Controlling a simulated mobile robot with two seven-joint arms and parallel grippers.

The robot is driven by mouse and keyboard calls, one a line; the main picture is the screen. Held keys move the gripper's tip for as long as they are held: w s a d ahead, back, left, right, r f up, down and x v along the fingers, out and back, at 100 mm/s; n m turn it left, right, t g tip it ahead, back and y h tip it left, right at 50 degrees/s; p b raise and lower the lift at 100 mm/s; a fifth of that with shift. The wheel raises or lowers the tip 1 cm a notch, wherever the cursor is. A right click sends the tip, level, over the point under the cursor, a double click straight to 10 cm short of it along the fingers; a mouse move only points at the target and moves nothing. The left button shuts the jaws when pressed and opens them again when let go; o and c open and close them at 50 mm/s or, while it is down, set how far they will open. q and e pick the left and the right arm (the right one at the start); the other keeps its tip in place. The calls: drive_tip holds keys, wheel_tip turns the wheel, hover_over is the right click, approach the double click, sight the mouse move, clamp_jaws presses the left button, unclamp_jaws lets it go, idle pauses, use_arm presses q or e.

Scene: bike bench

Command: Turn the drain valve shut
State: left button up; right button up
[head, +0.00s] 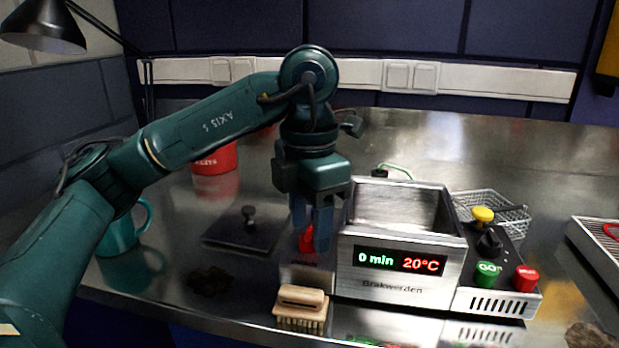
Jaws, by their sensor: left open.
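The ultrasonic-style steel tank (400,283) stands at the centre right of the bench, its display reading 0 min and 20°C. A small red part (306,240), which looks like the drain valve handle, is at the tank's left side. My left gripper (312,228) points down right at this red part, its blue fingers partly covering it. The gripper is open. I cannot tell whether the fingers touch the red part, nor the handle's exact angle. My right gripper is not in view.
A wooden brush (301,308) lies in front of the tank's left corner. A teal mug (124,232), a red container (215,160) and a dark plate (240,235) are left.

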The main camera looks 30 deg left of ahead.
sight(310, 230)
use_arm(q)
wheel_tip(310, 230, up, 12)
drive_tip(key=p, duration=0.3)
drive_tip(key=shift+p, duration=0.3)
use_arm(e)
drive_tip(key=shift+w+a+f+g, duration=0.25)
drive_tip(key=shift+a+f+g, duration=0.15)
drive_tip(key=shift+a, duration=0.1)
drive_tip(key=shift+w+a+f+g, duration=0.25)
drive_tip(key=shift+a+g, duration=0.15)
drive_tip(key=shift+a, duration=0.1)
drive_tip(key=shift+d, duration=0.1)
